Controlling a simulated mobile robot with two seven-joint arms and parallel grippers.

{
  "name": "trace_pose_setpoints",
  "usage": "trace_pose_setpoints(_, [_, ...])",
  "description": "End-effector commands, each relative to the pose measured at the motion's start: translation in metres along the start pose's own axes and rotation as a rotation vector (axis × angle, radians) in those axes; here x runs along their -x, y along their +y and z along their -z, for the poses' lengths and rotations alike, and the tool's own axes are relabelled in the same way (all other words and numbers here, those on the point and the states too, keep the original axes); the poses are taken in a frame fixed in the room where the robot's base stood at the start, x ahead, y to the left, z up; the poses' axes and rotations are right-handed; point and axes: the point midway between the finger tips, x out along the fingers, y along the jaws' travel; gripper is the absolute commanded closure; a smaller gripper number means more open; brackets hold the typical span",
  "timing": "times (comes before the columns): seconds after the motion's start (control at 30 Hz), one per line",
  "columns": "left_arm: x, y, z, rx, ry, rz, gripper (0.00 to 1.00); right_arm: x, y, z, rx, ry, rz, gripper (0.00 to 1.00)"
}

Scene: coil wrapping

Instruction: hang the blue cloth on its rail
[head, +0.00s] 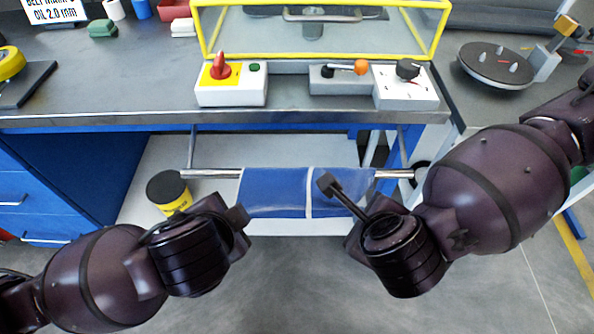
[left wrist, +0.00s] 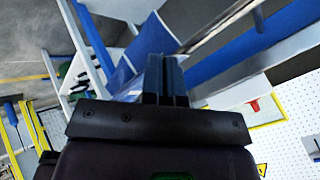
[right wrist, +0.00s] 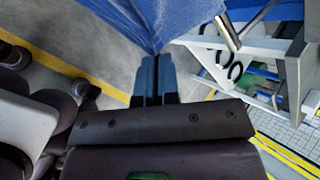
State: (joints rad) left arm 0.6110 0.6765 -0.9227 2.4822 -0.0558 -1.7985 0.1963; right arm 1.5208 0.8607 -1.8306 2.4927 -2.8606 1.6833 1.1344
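The blue cloth (head: 274,192), with a pale stripe, lies across the middle of the metal rail (head: 211,174) below the bench front. Bare rail shows on both sides of it. Its near part spreads toward me. My left gripper (head: 243,215) is at its near left corner; in the left wrist view its fingers (left wrist: 165,58) are together where the cloth (left wrist: 150,38) meets them. My right gripper (head: 352,218) is at its near right side. In the right wrist view its closed fingers (right wrist: 155,58) meet a gathered point of cloth (right wrist: 160,25). The cloth's far side is hidden.
A dark-lidded yellow can (head: 170,193) stands on the lower shelf left of the cloth. The bench edge (head: 130,119) runs above the rail, with switch boxes (head: 231,85) on top. Blue drawers (head: 40,190) are at left. Floor is open in front.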

Motion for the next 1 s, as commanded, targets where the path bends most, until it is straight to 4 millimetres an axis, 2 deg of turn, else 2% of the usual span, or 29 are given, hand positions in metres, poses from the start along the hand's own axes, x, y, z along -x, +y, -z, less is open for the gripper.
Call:
trace_pose_setpoints(0.2, [-0.0005,-0.0008,-0.0014,0.000,-0.005,0.003,1.00,-0.0006,-0.0007,0.0018,0.001,0.006,0.003,1.00])
trace_pose_setpoints(0.47, [-0.0003,-0.0005,-0.0008,0.000,-0.003,0.002,0.60,-0.0004,-0.0004,0.0011,0.001,0.004,0.002,0.59])
trace_pose_setpoints(0.5, [-0.0003,-0.0004,-0.0007,0.000,-0.003,0.001,0.57,-0.0003,-0.0003,0.0010,0.001,0.004,0.002,0.57])
trace_pose_setpoints(1.0, [0.0000,-0.0001,-0.0003,0.000,-0.001,0.000,0.57,-0.0001,-0.0001,0.0005,0.001,0.002,0.000,0.57])
